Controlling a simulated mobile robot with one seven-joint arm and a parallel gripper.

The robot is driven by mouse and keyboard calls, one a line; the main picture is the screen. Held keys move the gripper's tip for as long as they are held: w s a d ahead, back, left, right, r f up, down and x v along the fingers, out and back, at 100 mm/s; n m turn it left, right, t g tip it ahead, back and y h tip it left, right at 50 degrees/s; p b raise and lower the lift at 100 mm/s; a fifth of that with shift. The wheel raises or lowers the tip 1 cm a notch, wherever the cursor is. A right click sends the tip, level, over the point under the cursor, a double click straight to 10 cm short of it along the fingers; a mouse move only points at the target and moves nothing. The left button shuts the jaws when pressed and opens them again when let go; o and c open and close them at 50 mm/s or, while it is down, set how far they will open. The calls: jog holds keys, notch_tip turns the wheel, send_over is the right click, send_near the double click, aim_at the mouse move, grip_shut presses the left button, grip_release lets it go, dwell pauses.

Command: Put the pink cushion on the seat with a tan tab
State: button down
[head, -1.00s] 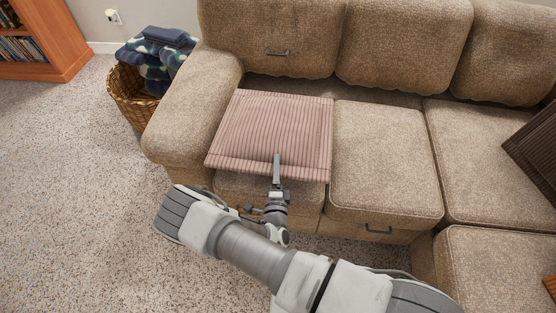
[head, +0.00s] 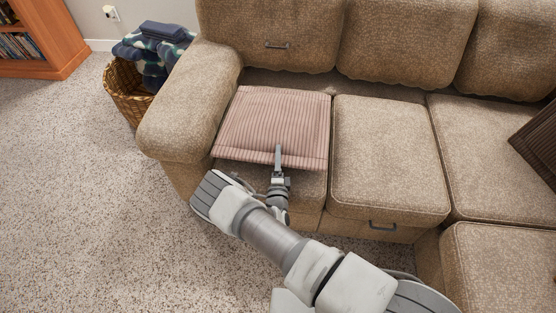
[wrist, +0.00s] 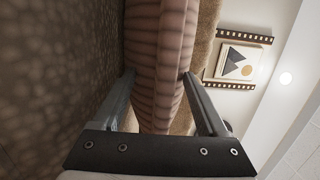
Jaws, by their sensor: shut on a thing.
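The pink ribbed cushion (head: 272,118) is over the left seat (head: 258,180) of the tan sofa, beside the left armrest. My gripper (head: 278,153) is shut on the cushion's front edge. In the wrist view the cushion (wrist: 158,60) stands between the two fingers of my gripper (wrist: 157,78). The cushion lies roughly flat; I cannot tell whether it rests on the seat or hangs just above it. The middle seat (head: 385,150) is bare, with a grey handle (head: 382,226) on its front. I cannot make out a tan tab.
The left armrest (head: 190,105) borders the cushion. A wicker basket (head: 125,95) with folded blankets stands beyond it. A dark brown cushion (head: 540,140) leans at the right. A grey handle (head: 278,45) is on the left backrest. The carpet at left is clear.

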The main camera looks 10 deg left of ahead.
grip_release()
jog(key=shift+s+f, duration=0.1)
